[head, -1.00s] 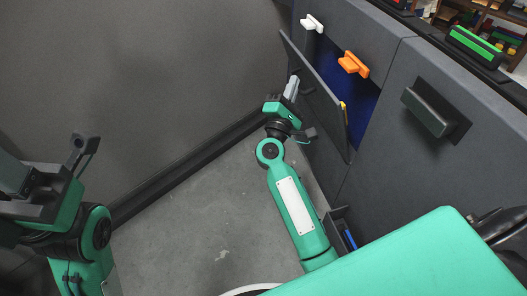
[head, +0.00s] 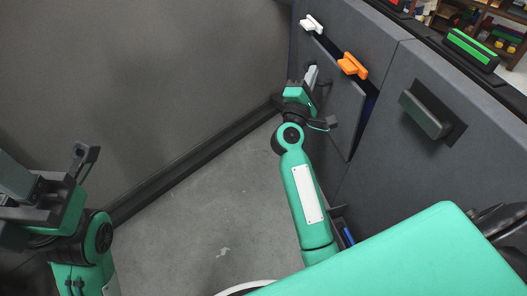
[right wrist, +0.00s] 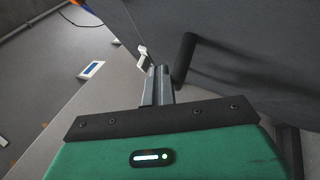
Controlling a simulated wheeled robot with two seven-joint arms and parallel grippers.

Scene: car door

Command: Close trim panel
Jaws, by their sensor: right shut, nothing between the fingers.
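The trim panel (head: 338,98) is a dark grey flap on the door at upper right in the head view. It stands slightly ajar, with a narrow dark blue gap (head: 369,106) along its right side. My right gripper (head: 312,72) is shut and empty at the panel's outer face, close to or touching it. In the right wrist view its fingers (right wrist: 158,86) are together, beside a dark post-like handle (right wrist: 184,58) on the panel (right wrist: 245,50). A white latch (head: 311,24) and an orange latch (head: 352,65) sit at the panel's upper edge.
A larger dark grey handle (head: 427,113) projects from the door to the right. A black-and-green device (head: 471,48) lies on the ledge above. A grey wall (head: 140,80) fills the left. The concrete floor (head: 215,215) between is clear.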

